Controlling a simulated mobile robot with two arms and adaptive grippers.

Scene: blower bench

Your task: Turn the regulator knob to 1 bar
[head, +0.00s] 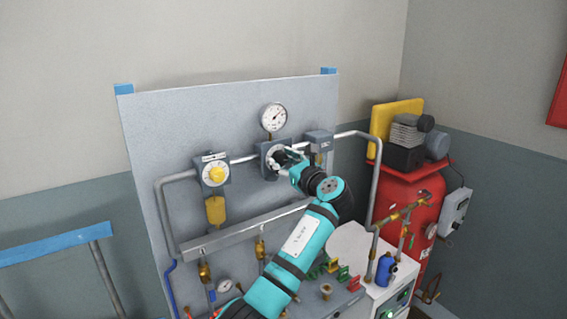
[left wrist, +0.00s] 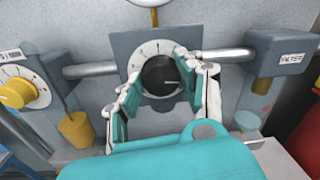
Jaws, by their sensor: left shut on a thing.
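The regulator knob is black and round, and it sits on a white dial plate on a grey block. In the left wrist view the knob (left wrist: 161,73) shows between my fingers, with a white pointer mark toward the right. My left gripper (left wrist: 160,84) has one finger on each side of the knob and is shut on it. In the head view my left gripper (head: 287,158) covers most of the knob. The round white pressure gauge (head: 273,116) stands just above the regulator; its figures are too small to read. My right gripper is not in view.
A yellow knob (head: 216,174) on another dial is left of the regulator. A grey filter block (head: 319,142) is close on its right. Pipes join them along the grey panel (head: 150,120). A red compressor tank (head: 405,215) stands at the right.

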